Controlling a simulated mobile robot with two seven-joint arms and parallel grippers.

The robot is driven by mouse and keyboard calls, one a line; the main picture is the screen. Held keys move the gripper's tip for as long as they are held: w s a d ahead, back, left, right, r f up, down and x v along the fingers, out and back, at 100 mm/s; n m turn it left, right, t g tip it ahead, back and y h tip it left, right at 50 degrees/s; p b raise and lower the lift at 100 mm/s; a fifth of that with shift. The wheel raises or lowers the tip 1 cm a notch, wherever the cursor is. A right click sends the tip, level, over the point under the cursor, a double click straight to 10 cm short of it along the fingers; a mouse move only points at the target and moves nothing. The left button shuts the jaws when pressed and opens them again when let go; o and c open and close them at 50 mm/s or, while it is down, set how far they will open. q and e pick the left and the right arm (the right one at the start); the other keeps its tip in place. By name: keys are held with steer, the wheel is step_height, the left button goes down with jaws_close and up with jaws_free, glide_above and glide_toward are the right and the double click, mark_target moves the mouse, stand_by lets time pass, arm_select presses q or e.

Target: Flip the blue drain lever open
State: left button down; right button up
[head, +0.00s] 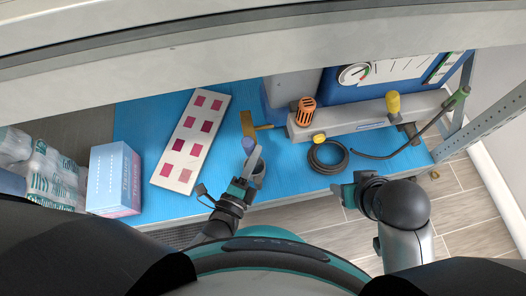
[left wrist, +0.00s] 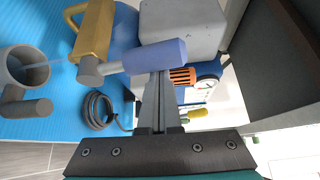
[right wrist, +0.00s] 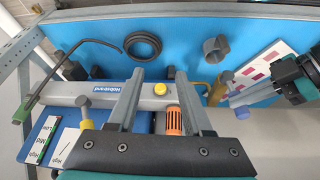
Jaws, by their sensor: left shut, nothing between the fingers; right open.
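The blue drain lever (head: 249,146) sticks out from a brass valve (head: 247,122) on the grey-blue tank. In the left wrist view the lever (left wrist: 155,57) points right from the valve's grey stem, across the fingertips. My left gripper (head: 249,164) is shut and empty, its tips close beside the lever's free end; I cannot tell whether they touch. In the right wrist view the lever (right wrist: 239,112) also shows. My right gripper (right wrist: 157,80) is open and empty, in front of the rack's right side.
A coiled black hose (head: 328,157), an orange knob (head: 306,109) and yellow knobs are to the right. A sample board (head: 190,140), a box (head: 113,178) and wrapped bottles (head: 48,175) are left.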

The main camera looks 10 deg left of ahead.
arm_select(q)
steer(key=a, duration=0.2)
steer(key=shift+s+a+f+n, duration=0.25)
steer(key=shift+s+a+n, duration=0.1)
steer(key=shift+n, duration=0.05)
steer(key=shift+s+a+f, duration=0.2)
steer(key=shift+a+f, duration=0.15)
steer(key=shift+a, duration=0.3)
arm_select(e)
steer(key=shift+a+r, duration=0.1)
steer(key=shift+r, duration=0.25)
arm_select(q)
steer(key=shift+a+f, duration=0.15)
steer(key=shift+a, duration=0.05)
arm_select(e)
steer(key=shift+s+f, duration=0.1)
